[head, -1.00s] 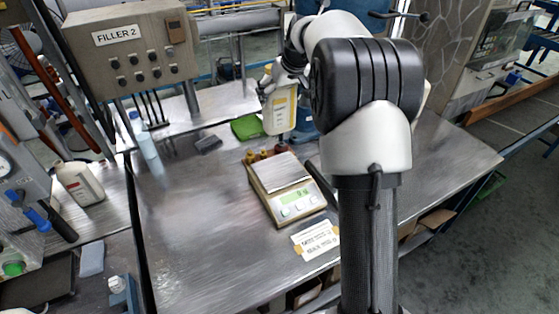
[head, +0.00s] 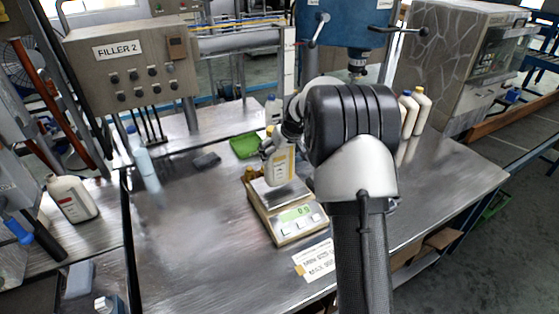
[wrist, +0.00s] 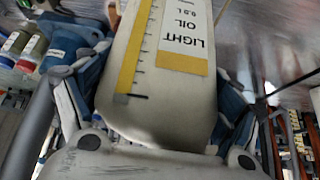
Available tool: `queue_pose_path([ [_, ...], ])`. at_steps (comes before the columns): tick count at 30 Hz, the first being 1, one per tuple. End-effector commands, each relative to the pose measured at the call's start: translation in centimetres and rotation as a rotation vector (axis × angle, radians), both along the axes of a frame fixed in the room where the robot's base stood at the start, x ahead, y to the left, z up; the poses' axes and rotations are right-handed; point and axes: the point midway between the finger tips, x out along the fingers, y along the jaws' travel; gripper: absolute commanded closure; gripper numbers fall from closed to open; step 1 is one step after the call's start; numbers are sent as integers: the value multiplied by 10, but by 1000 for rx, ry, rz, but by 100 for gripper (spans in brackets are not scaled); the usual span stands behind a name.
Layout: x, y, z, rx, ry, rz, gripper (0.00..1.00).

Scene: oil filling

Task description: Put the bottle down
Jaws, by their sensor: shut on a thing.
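The bottle (head: 280,164) is white with a yellow-edged label. It stands upright at the weighing scale (head: 289,222), over or on its plate; I cannot tell whether its base touches. The scale display shows green digits that look like zero.
A green tray (head: 245,145) and a dark block (head: 206,161) lie behind the scale. White bottles (head: 415,108) stand at the back right. Another white bottle (head: 72,199) stands at the left. The table's middle left is clear. A taped paper note (head: 316,260) lies before the scale.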

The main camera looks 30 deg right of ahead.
Motion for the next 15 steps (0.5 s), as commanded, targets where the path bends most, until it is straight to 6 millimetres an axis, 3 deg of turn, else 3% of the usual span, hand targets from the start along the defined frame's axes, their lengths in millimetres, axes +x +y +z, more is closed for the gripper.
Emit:
queue_pose_path([
  [5, 1, 0, -27, 0, -4, -1, 82],
  [15, 1, -1, -29, -2, -6, -1, 82],
])
